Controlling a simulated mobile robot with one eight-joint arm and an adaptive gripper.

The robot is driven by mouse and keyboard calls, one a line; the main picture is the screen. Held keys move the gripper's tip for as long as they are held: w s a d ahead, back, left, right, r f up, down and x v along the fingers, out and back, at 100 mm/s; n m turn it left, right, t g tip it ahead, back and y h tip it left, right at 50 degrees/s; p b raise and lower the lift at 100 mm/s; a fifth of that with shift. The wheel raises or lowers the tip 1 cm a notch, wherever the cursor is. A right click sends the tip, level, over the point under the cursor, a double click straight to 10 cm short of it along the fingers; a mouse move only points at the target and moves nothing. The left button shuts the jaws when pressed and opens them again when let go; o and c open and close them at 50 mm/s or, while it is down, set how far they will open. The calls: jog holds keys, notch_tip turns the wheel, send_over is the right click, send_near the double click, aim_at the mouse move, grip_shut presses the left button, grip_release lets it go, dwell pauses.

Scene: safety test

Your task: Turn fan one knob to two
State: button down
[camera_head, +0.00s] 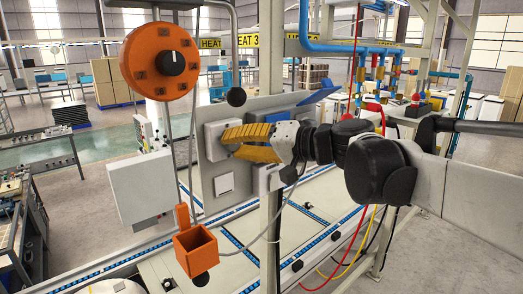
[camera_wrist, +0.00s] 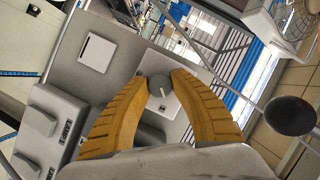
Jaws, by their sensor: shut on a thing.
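In the wrist view a round grey knob (camera_wrist: 160,86) with a pale pointer line sits on a light square box (camera_wrist: 187,75). I cannot read a label by it, so I cannot tell its setting. The yellow fingers of my gripper (camera_wrist: 161,77) are shut on the knob from both sides. In the head view my gripper (camera_head: 226,135) reaches from the right to a light box (camera_head: 212,134) on the grey panel (camera_head: 211,178). The fingers hide the knob there.
An orange round dial (camera_head: 159,61) with a black knob hangs at the upper left, above an orange open box (camera_head: 196,249). More grey switch boxes (camera_wrist: 55,115) are at the lower left of the wrist view. A dark round knob (camera_wrist: 290,115) is at right. A metal post (camera_head: 270,220) stands below my gripper.

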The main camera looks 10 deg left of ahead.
jog(key=m+y+b, duration=0.1)
jog(key=m+b, duration=0.1)
jog(key=m, duration=0.1)
jog(key=m+y+b, duration=0.1)
jog(key=m+y, duration=0.1)
jog(key=m, duration=0.1)
jog(key=shift+f+b, duration=0.15)
jog(key=shift+b, duration=0.2)
jog(key=m+b, duration=0.1)
jog(key=m, duration=0.1)
jog(key=m+t+y+b, duration=0.1)
jog(key=m, duration=0.2)
jog(key=shift+t, duration=0.3)
jog(key=shift+m+t+y+b, duration=0.45)
jog(key=shift+m+t, duration=0.45)
jog(key=shift+m, duration=1)
jog(key=shift+r, duration=0.2)
jog(key=c, duration=1.1)
grip_release()
jog(key=shift+a, duration=0.1)
jog(key=shift+o, duration=0.2)
jog(key=shift+f, duration=0.1)
